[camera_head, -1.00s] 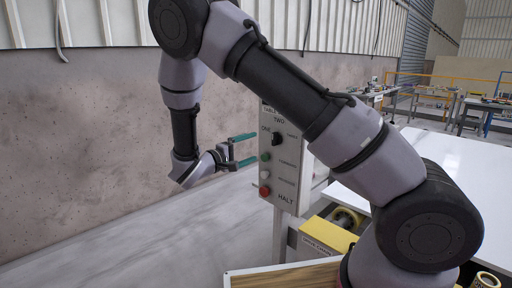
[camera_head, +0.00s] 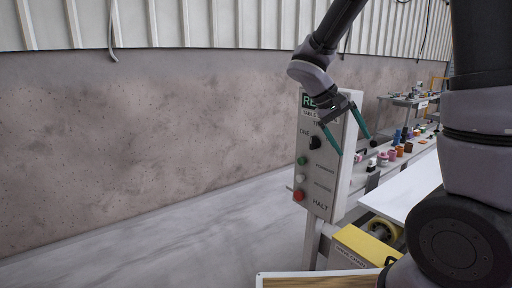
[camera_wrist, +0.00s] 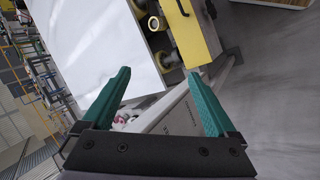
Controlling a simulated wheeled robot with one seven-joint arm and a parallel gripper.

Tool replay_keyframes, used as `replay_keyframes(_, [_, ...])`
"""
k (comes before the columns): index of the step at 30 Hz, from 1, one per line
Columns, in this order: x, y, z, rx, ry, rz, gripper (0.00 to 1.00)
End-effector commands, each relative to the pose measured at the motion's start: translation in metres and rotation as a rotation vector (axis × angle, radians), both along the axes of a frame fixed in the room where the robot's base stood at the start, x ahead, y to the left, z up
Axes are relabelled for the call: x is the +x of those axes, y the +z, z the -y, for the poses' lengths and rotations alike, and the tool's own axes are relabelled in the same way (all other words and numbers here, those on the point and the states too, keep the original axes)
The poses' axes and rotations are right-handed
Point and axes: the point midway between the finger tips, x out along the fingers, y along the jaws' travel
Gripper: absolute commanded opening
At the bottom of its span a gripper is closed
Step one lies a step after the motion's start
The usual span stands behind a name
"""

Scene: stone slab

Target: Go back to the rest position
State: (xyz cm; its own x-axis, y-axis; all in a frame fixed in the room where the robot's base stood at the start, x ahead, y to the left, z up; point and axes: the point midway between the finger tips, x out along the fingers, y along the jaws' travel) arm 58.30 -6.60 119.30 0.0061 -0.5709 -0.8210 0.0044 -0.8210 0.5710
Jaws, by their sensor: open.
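My gripper (camera_head: 350,138) is open and empty, with two green fingers. In the head view it hangs from my arm in front of the upper part of the control panel (camera_head: 318,185), fingers pointing down and spread apart. The panel is a grey upright box with a black knob (camera_head: 315,142), a green button (camera_head: 302,160), a white button (camera_head: 300,178) and a red button (camera_head: 298,196) marked HALT. I cannot tell whether the gripper touches the panel. The wrist view shows the open fingers (camera_wrist: 160,102) with nothing between them in grip.
A yellow box (camera_head: 362,246) sits low to the right of the panel, and it also shows in the wrist view (camera_wrist: 190,30). A white slab (camera_head: 405,190) and a bench with several small coloured items (camera_head: 392,154) lie behind. The floor (camera_head: 160,245) at left is clear.

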Motion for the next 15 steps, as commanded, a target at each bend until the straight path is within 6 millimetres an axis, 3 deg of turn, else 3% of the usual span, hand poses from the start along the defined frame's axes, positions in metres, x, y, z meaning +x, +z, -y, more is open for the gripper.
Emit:
replay_keyframes(4, [-0.033, 0.028, 0.01, 0.253, -0.085, 0.073, 0.93])
replay_keyframes(15, [-0.094, 0.101, 0.0, 0.739, -0.172, 0.442, 0.93])
